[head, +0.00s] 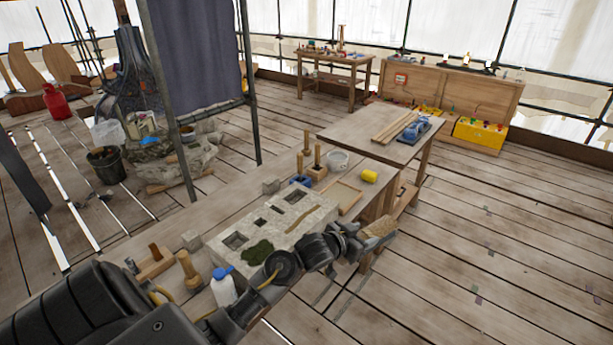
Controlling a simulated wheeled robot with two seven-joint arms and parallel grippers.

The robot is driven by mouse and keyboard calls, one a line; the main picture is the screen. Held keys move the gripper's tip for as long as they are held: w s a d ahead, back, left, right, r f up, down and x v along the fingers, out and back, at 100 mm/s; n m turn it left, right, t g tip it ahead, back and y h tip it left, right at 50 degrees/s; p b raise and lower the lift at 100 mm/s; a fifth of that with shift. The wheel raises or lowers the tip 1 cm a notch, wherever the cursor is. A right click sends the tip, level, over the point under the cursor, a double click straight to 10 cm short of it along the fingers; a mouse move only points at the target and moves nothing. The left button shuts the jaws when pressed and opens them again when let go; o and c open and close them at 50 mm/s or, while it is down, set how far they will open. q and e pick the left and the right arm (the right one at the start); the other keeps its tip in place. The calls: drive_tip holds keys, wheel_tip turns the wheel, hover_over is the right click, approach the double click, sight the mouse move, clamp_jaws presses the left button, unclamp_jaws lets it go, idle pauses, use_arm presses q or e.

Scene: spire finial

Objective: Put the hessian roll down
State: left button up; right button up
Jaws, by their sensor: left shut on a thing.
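The hessian roll (381,226) is a small tan bundle at the end of my left arm. My left gripper (364,241) is shut on it and holds it by the right edge of the long wooden bench (343,213). The roll shows beyond the fingers, and its near part is hidden by the gripper. I cannot tell whether the roll touches anything below it. My left arm reaches across the front of the bench from the lower left. My right gripper is not in view.
A pale stone block (312,219) with square sockets and a mossy patch lies on the bench. Mallets, a white bottle (223,287), a white bowl (338,160) and a yellow cylinder (370,176) stand around it. A further table (360,127) holds planks.

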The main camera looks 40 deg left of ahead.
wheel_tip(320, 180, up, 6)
drive_tip(key=p, duration=0.5)
use_arm(q)
drive_tip(key=w+a+n+y+b, duration=0.1)
drive_tip(key=w+a+y, duration=0.1)
drive_tip(key=a, duration=1)
drive_tip(key=w+a+n+y+b, duration=0.1)
drive_tip(key=w+a+n+y, duration=0.1)
drive_tip(key=a, duration=1)
drive_tip(key=shift+w+a+r, duration=0.2)
drive_tip(key=shift+w+r, duration=0.15)
drive_tip(key=shift+w, duration=0.05)
wheel_tip(320, 180, down, 4)
drive_tip(key=b, duration=0.5)
drive_tip(key=shift+f, duration=0.3)
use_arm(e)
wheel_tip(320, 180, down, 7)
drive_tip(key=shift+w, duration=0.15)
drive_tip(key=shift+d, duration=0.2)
use_arm(q)
drive_tip(key=shift+f+b, duration=0.45)
drive_tip(key=shift+f, duration=0.05)
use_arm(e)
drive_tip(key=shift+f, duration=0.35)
